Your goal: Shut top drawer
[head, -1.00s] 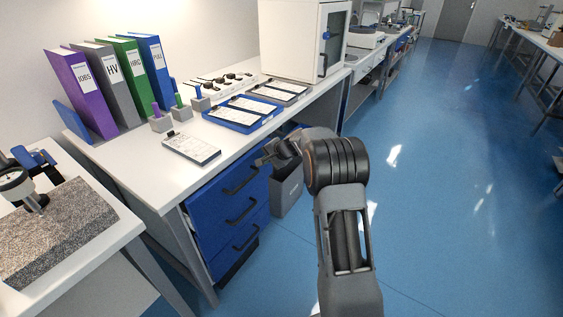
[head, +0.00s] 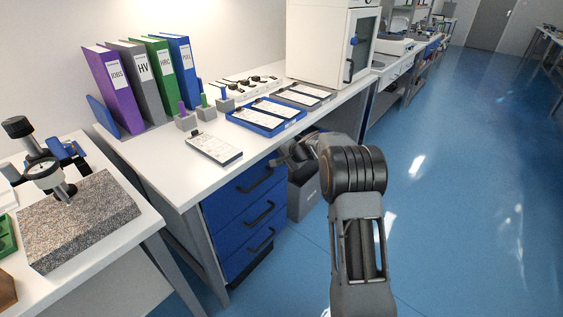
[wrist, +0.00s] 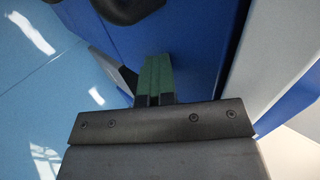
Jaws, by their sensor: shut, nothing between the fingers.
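The blue top drawer (head: 240,192) is the uppermost of three blue drawers under the white workbench. It has a black bar handle (head: 260,181) and looks about level with the drawers below; I cannot tell whether a small gap remains. My gripper (head: 277,162) is shut and empty, near the drawer's far upper end, just below the bench edge. In the wrist view its green fingertips (wrist: 156,68) point at a blue front (wrist: 195,45), touching or very close; I cannot tell which. A black handle (wrist: 130,8) shows at the top of that view.
A grey bin (head: 303,195) stands beside the drawers. The workbench (head: 180,172) carries binders, a clipboard (head: 214,148), a blue tray (head: 262,122) and a white cabinet (head: 325,45). A second table with a granite block (head: 80,220) is at left. Blue floor is clear at right.

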